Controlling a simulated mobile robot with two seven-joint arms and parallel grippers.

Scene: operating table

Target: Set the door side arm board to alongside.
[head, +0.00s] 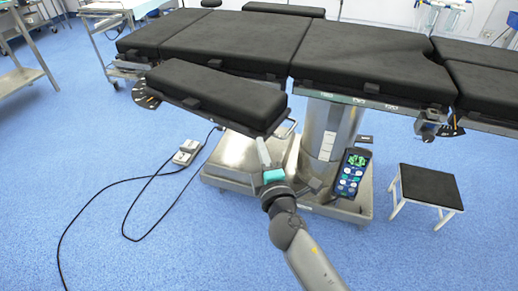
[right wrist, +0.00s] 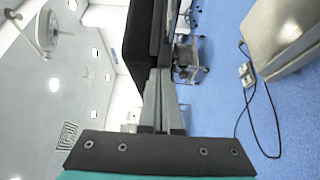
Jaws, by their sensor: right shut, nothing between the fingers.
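The door side arm board (head: 215,92) is a long black pad in front of the near table edge. Its left end sits by a dial-like pivot plate (head: 146,95), and its right end angles slightly out from the table, with a gap between. A pale metal handle (head: 288,129) shows at the right end. My right gripper (head: 261,140) is shut and empty, just below the front right corner of the board; I cannot tell whether it touches. In the right wrist view the closed fingers (right wrist: 162,100) point toward the board's dark pad (right wrist: 138,45). My left gripper is not in view.
The black operating table (head: 365,70) spans the back on a metal column (head: 318,130). A stool (head: 428,187) stands at right. A foot pedal (head: 187,152) with black cable lies on the blue floor. The left floor is mostly free.

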